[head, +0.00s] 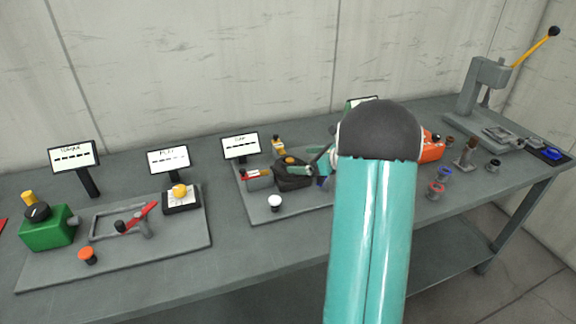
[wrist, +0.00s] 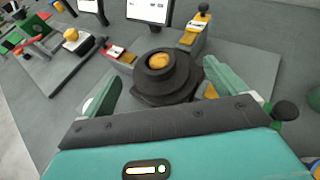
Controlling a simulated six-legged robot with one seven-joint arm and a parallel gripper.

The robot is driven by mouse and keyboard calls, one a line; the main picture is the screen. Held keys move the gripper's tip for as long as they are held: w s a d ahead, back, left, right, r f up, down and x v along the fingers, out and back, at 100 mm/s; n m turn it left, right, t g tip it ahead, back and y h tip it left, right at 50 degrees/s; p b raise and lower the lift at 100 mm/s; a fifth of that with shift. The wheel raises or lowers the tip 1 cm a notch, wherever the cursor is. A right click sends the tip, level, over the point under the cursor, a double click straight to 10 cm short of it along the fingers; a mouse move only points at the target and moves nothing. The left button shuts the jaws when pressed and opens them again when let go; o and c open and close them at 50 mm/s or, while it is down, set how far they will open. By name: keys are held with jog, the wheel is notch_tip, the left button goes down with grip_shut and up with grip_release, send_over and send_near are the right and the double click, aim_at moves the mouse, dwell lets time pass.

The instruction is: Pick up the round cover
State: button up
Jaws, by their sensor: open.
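The dark round piece with a yellow-orange center, which looks like the round cover (wrist: 153,84), sits on a dark base between my fingers in the wrist view. My gripper (wrist: 160,74) is open, with one teal finger on each side of the cover and nothing held. I cannot tell whether the fingers touch it. In the head view my gripper (head: 317,170) is beside the cover, mostly hidden behind my arm.
A red-handled fixture (head: 258,178) and a white knob (head: 274,202) stand near the cover. A sign (head: 240,148) stands behind. A green box (head: 46,228) and a vise-like frame (head: 122,222) are at left. A grey press (head: 487,88) is at far right.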

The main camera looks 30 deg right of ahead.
aim_at(287, 160)
jog(key=x, duration=0.6)
jog(key=shift+a, duration=0.25)
jog(key=c, duration=1.2)
jog(key=shift+o, duration=0.2)
jog(key=shift+r, duration=0.1)
jog(key=shift+r, duration=0.1)
